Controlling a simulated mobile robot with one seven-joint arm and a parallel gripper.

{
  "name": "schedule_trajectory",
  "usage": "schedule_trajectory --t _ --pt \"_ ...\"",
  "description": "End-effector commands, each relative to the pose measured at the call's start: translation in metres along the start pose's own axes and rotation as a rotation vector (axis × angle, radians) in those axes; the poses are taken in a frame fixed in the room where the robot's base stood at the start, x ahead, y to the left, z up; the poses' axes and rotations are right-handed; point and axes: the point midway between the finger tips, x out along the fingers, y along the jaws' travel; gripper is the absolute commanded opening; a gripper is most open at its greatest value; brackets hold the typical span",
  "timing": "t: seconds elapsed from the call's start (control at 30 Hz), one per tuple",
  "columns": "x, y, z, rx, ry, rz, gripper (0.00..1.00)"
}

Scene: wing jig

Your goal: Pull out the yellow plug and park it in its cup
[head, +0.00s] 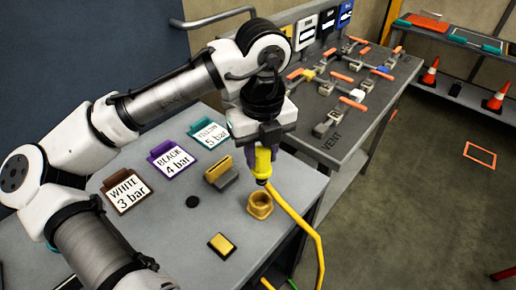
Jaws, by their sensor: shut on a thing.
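The yellow plug (263,164) is held upright in my gripper (268,150), which is shut on its upper part. A yellow hose (300,222) runs from the plug's lower end down past the table's edge. The brass-coloured cup (260,204) stands on the grey table. The plug is in the air above the cup, slightly to its right in the picture, and apart from it. The inside of the cup is partly visible and looks empty. My gripper's fingers are partly hidden by the wrist.
A yellow block on a grey holder (220,174), a black disc (191,201) and a yellow-topped pad (221,245) lie near the cup. A dark bench with several orange-handled valves (350,95) stands behind.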

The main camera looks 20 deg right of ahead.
Motion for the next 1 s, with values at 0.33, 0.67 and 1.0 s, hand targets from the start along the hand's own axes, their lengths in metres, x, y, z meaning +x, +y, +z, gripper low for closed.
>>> schedule_trajectory --t 0.33,0.67,1.0 --pt "0.043 0.0 0.0 -0.002 -0.001 0.001 0.08" --pt "0.061 0.0 0.0 0.0 0.001 0.0 0.08" --pt "0.061 0.0 0.0 0.0 0.0 0.0 0.08"
